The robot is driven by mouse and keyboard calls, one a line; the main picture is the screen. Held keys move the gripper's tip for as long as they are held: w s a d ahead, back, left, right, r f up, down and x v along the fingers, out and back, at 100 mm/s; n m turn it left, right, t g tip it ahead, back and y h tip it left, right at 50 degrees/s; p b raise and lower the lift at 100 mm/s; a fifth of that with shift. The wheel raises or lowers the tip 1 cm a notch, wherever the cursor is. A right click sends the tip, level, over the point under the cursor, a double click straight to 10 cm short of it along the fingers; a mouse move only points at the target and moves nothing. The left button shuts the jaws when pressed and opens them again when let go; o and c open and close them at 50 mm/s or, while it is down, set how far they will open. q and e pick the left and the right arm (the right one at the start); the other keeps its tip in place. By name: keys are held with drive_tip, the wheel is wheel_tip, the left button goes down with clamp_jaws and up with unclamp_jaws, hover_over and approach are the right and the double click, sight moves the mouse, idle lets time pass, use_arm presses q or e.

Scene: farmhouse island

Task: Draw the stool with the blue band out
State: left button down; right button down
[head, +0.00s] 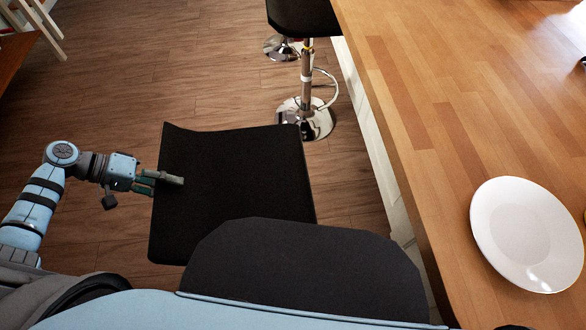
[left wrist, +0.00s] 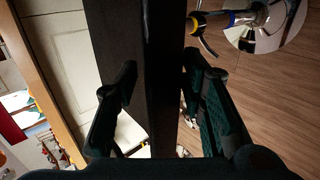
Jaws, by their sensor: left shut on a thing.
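A stool's black seat (head: 235,185) fills the middle of the head view, left of the island. My left gripper (head: 172,179) is at the seat's left edge. In the left wrist view its fingers (left wrist: 165,115) stand on either side of the dark seat edge (left wrist: 165,60), shut on it. A chrome stool post with a blue band (left wrist: 236,18) and a yellow part shows at the top right there. I cannot tell for sure that this post belongs to the held seat; the join is hidden. My right gripper is not in view.
The wooden island top (head: 440,90) runs along the right, with a white plate (head: 528,234) on it. Another black stool (head: 303,16) with a yellow-banded chrome post stands beyond, beside the island. The wooden floor (head: 150,80) on the left is mostly clear.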

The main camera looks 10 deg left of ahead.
use_arm(q)
drive_tip(key=shift+s+a+f, duration=0.15)
drive_tip(key=shift+a, duration=0.05)
drive_tip(key=shift+s+a, duration=0.15)
drive_tip(key=shift+a, duration=0.6)
drive_tip(key=c, duration=1.3)
unclamp_jaws()
drive_tip(key=o, duration=0.9)
drive_tip(key=shift+a, duration=0.15)
